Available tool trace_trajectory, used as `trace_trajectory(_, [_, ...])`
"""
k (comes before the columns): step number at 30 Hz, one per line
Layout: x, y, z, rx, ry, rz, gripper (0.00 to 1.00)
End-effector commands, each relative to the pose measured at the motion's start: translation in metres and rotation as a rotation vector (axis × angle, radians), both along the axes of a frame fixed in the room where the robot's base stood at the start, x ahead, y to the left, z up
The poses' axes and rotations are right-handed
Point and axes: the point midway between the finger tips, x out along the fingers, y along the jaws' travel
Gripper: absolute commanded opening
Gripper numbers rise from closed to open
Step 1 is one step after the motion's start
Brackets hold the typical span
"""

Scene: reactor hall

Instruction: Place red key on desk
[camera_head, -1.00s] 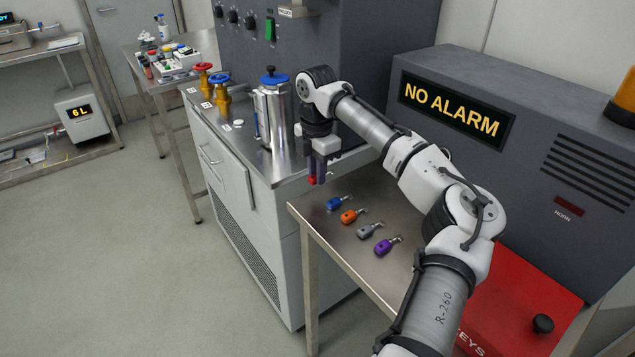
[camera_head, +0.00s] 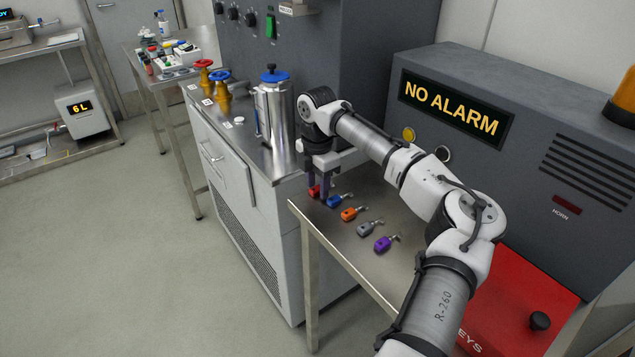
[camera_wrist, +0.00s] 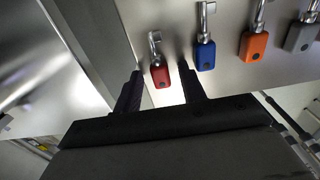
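The red key (camera_head: 314,191) lies on the steel desk (camera_head: 385,296), at the far left end of a row of keys. In the wrist view the red key (camera_wrist: 160,76) lies between my two fingers, with a gap on each side. My gripper (camera_head: 320,192) is open, low over the desk, its fingers around the red key but seemingly not touching it. In the wrist view my gripper (camera_wrist: 162,92) shows both dark fingers spread. In the head view the fingers partly hide the key.
Blue (camera_head: 335,201), orange (camera_head: 350,214), grey (camera_head: 366,229) and purple (camera_head: 383,244) keys lie in the row beside it. A steel-topped cabinet (camera_head: 262,160) with a metal flask (camera_head: 272,115) stands left. The alarm box (camera_head: 520,150) and red key box (camera_head: 515,300) stand right.

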Motion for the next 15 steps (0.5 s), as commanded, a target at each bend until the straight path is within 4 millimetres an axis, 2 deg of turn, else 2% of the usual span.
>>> trace_trajectory(8, [0.000,0.000,0.004,-0.002,-0.001,0.000,0.41])
trace_trajectory(11, [0.001,0.000,0.016,0.001,-0.001,-0.001,0.41])
trace_trajectory(15, [0.001,0.001,0.045,0.001,-0.003,0.000,0.41])
